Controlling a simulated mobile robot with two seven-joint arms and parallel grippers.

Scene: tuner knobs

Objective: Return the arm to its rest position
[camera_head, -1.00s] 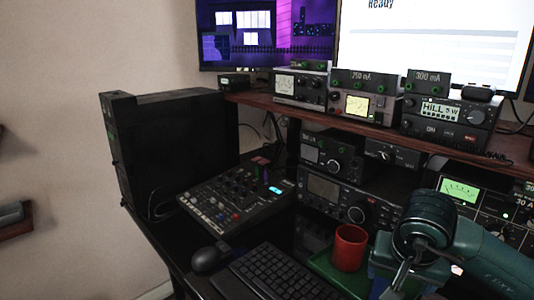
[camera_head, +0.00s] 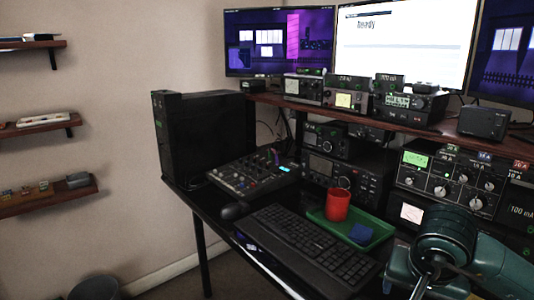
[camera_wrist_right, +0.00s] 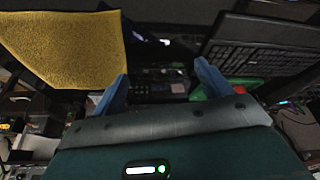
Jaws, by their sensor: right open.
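My right arm (camera_head: 445,250), dark teal, comes in at the lower right of the head view, in front of the desk. In the right wrist view my right gripper (camera_wrist_right: 162,84) has its two blue fingers spread well apart, with nothing held between them. In the head view the fingers are not clearly visible. My left arm and gripper are not in view.
A keyboard (camera_head: 310,245), a mouse (camera_head: 234,211) and a green tray (camera_head: 378,234) with a red cup (camera_head: 337,205) and blue cloth (camera_head: 361,234) lie on the desk. Radios stand behind. A yellow cloth (camera_wrist_right: 65,48) shows in the wrist view.

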